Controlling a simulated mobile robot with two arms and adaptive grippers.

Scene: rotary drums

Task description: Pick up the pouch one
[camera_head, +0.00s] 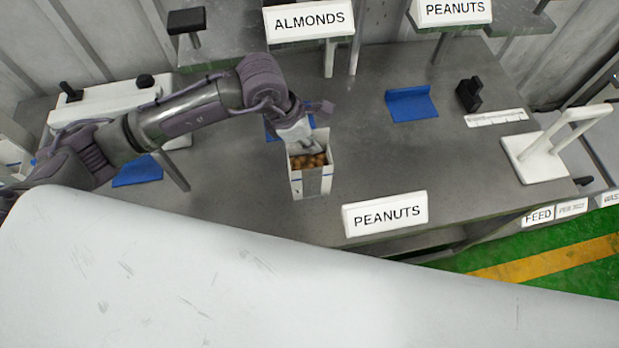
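A white open-topped pouch (312,182) filled with round brown nuts stands upright on the grey metal table (240,190), near the middle of the view. My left arm reaches in from the left, and my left gripper (303,140) is at the pouch's back rim. The gripper overlaps the rim in the view, and its fingertips are partly hidden, so I cannot tell whether they touch or grip the pouch. My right gripper is not in view.
Blue brackets (411,104) and a black block (468,94) sit on the table. A white stand (545,150) is at the right. A PEANUTS sign (385,214) marks the front edge, and an ALMONDS sign (308,21) hangs behind.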

